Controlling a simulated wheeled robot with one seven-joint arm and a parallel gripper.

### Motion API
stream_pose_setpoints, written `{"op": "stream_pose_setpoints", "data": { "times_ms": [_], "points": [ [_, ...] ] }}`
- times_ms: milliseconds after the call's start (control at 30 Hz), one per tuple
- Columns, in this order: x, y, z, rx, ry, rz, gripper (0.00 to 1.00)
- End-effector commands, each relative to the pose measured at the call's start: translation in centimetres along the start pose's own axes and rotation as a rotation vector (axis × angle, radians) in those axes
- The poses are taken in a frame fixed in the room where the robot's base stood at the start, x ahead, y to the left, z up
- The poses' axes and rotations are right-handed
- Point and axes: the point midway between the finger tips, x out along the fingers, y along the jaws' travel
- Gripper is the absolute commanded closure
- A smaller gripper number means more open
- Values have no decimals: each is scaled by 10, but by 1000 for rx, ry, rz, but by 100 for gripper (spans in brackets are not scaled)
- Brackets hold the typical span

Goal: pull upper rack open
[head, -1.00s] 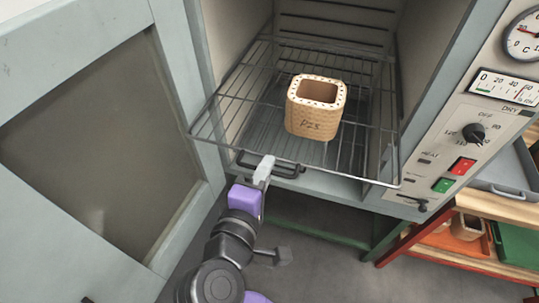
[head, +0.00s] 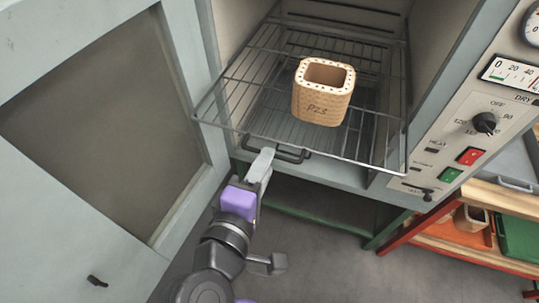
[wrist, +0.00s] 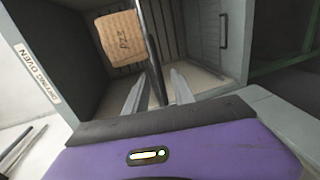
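The upper rack (head: 240,90) is a wire shelf sticking out of the open oven. My gripper (head: 265,154) is at the left part of the handle. In the wrist view, my gripper's two fingers (wrist: 160,76) stand apart, one on each side of a dark bar (wrist: 155,70) that looks like the handle, with a gap still visible. The coil also shows in the wrist view (wrist: 117,38). Finger contact with the handle is unclear.
The oven door (head: 85,130) stands open at the left. The control panel (head: 470,140) with its dial and buttons is at the right. A low wooden shelf (head: 470,247) with bins is at the lower right. Floor is clear below the oven.

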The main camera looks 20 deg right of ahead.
Motion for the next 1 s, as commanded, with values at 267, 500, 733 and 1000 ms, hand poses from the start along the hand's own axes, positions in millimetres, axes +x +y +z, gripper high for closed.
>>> {"op": "stream_pose_setpoints", "data": {
  "times_ms": [267,500,733,1000],
  "points": [
    [-34,0,0,1,1,1,69],
    [-38,0,0,1,-1,0,69],
    [-38,0,0,1,-1,0,69],
    [-38,6,-12,37,49,22,69]
  ]
}}
